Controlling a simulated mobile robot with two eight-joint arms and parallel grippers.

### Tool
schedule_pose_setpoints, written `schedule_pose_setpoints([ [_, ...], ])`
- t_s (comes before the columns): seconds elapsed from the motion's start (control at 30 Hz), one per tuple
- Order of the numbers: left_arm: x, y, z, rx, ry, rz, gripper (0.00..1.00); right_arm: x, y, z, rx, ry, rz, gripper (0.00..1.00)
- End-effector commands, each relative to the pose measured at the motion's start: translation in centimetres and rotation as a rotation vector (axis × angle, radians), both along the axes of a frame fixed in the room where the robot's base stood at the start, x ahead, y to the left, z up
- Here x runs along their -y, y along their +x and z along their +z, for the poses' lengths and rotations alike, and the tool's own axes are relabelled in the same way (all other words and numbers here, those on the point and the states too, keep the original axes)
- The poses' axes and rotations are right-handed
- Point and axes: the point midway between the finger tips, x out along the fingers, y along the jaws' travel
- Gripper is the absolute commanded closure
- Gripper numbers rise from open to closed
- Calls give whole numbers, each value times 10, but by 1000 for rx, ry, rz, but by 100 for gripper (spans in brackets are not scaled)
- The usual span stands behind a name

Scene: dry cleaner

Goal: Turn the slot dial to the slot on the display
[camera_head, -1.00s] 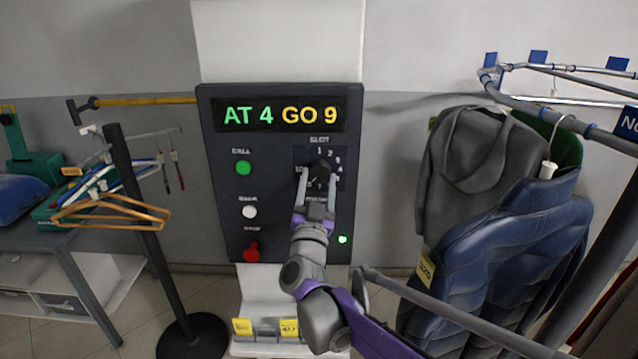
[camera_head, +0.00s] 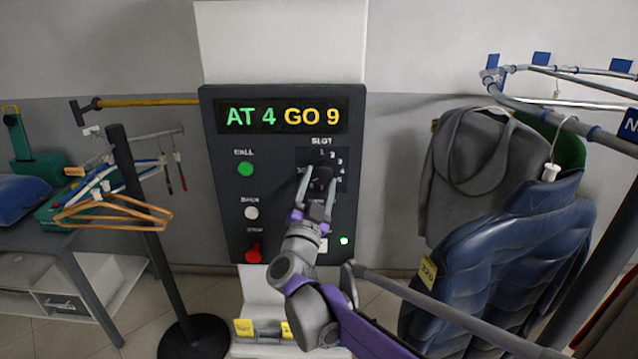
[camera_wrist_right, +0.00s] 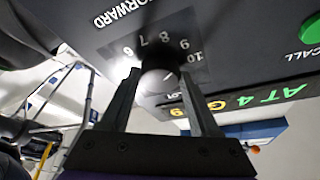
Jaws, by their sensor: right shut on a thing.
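The dark control panel (camera_head: 225,190) stands upright with its display (camera_head: 283,116) reading "AT 4 GO 9". The slot dial (camera_head: 322,174) is a round dark knob below the display's right part, under the word "SLOT", with numbers around it. My right gripper (camera_head: 320,177) reaches up from below, its two fingers on either side of the knob and shut on it. In the right wrist view, the dial (camera_wrist_right: 158,84) sits between the fingertips of the gripper (camera_wrist_right: 160,78), with 6 to 10 legible around it. The knob's pointer is not clear. My left gripper is not in view.
Left of the dial are a green call button (camera_head: 245,169), a white button (camera_head: 251,212) and a red stop knob (camera_head: 253,253). A green light (camera_head: 344,240) glows at lower right. Hanging garments (camera_head: 500,245) and a rail stand right; orange hangers (camera_head: 112,211) hang left.

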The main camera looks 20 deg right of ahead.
Motion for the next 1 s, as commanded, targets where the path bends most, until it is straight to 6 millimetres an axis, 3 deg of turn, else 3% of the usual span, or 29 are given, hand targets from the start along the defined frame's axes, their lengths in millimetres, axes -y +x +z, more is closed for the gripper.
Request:
schedule_pose_setpoints([
  [0.03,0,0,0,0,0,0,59,0,0,0,0,-1,0,34],
  [0.2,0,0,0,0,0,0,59,0,0,0,0,-1,0,8],
  [0.57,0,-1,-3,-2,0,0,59,-3,-6,-3,-1,-1,1,8],
  [1.0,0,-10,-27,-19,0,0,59,-39,-73,-31,-1,-1,4,8],
])
